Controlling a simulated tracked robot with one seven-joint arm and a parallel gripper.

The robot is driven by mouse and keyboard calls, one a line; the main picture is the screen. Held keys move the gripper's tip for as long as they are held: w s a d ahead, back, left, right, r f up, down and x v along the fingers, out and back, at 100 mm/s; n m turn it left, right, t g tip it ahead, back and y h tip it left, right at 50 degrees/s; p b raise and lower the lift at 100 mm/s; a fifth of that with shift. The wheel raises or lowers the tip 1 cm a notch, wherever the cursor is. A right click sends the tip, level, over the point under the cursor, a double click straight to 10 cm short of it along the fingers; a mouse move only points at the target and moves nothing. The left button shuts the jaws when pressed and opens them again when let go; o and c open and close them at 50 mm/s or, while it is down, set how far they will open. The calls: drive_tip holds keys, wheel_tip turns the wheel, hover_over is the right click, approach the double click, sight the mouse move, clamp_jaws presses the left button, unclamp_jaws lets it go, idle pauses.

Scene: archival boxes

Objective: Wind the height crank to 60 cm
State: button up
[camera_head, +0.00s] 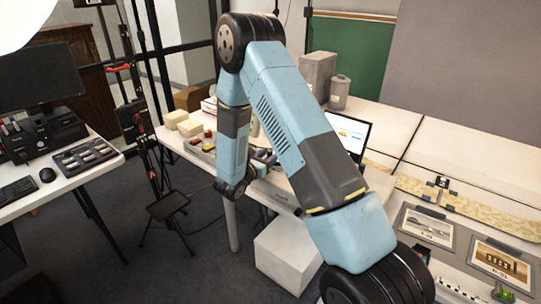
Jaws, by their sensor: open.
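No height crank or centimetre scale can be made out for certain. A dark stand with red fittings (135,122) rises between the two tables at left; whether it carries the crank is too small to tell. My arm comes from the bottom right, bends at the top centre and drops to a wrist over the front edge of the long white table (180,144). My gripper's fingers cannot be made out; the wrist end points behind my arm's large blue link, which covers that part of the table.
A white box (286,256) is under the long table. A laptop (350,132), grey canister (339,93) and framed pictures (427,227) stand or lie on it. The left desk (95,165) holds a keyboard (18,193).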

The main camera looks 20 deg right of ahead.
drive_tip(key=shift+w+d, duration=0.3)
drive_tip(key=shift+d, duration=0.1)
clamp_jaws()
